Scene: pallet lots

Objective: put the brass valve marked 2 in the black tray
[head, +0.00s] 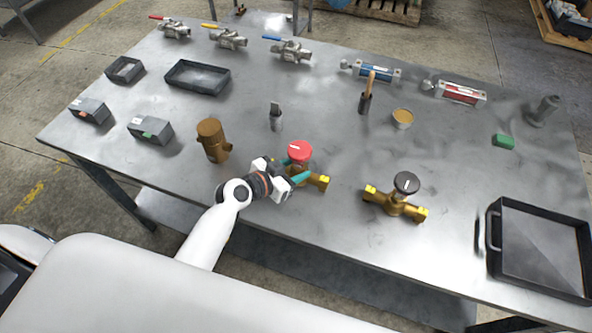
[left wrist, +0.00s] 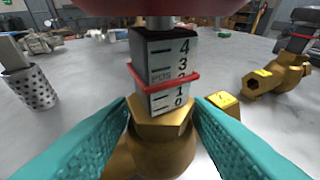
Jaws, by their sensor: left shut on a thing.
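A brass valve with a red knob (head: 300,151) stands on the table near its front edge. My left gripper (head: 294,174) has its teal fingers shut on this valve's brass body. In the left wrist view the valve's grey scale (left wrist: 165,70) runs 0 to 4, with a red ring covering the 2 mark. A second brass valve with a black knob (head: 406,183) stands to the right; its scale is not readable. A black tray (head: 493,262) with a handle lies empty at the right front. My right gripper is not in view.
A brown brass fitting (head: 213,140) stands left of my gripper. A shallow black bin (head: 198,77) and a smaller bin (head: 124,70) lie at the far left. A green block (head: 504,142) lies behind the tray. The table between the black-knobbed valve and the tray is clear.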

